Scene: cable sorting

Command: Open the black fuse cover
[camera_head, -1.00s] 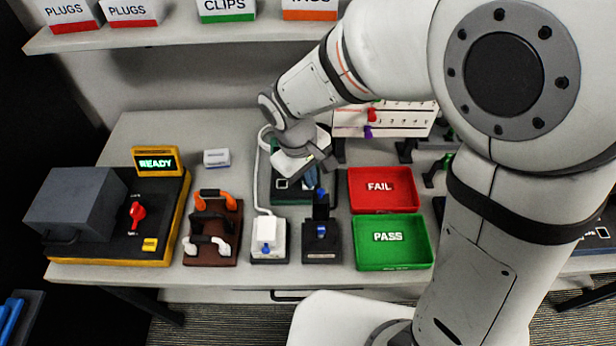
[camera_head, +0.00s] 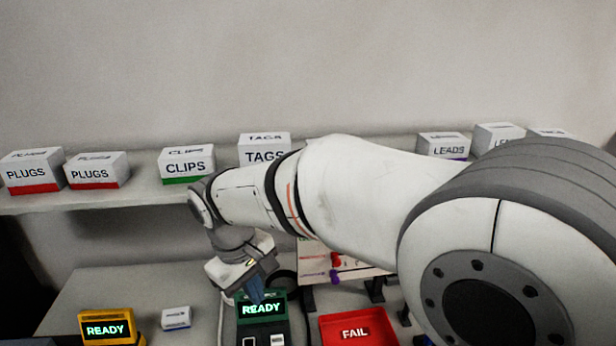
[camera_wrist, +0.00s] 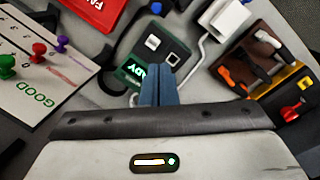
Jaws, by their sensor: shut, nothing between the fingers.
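My gripper (camera_head: 257,298) is shut and empty, with its blue fingers just above the green-and-black tester (camera_head: 262,330), which shows READY. In the wrist view the shut fingers (camera_wrist: 158,85) lie in front of the tester's display (camera_wrist: 133,72). A black unit with a blue-and-white part (camera_wrist: 156,9) is cut off by the top edge of the wrist view, beyond the tester and apart from the fingers. I take it for the fuse unit. Its cover cannot be made out clearly now, and the head view does not show it.
A red FAIL tray (camera_head: 358,328) lies right of the tester. A sloped white board with coloured pegs (camera_head: 335,265) stands behind it. A white unit (camera_wrist: 232,18) and a brown rack with handles (camera_wrist: 258,62) show in the wrist view. A shelf with boxes (camera_head: 186,163) runs above.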

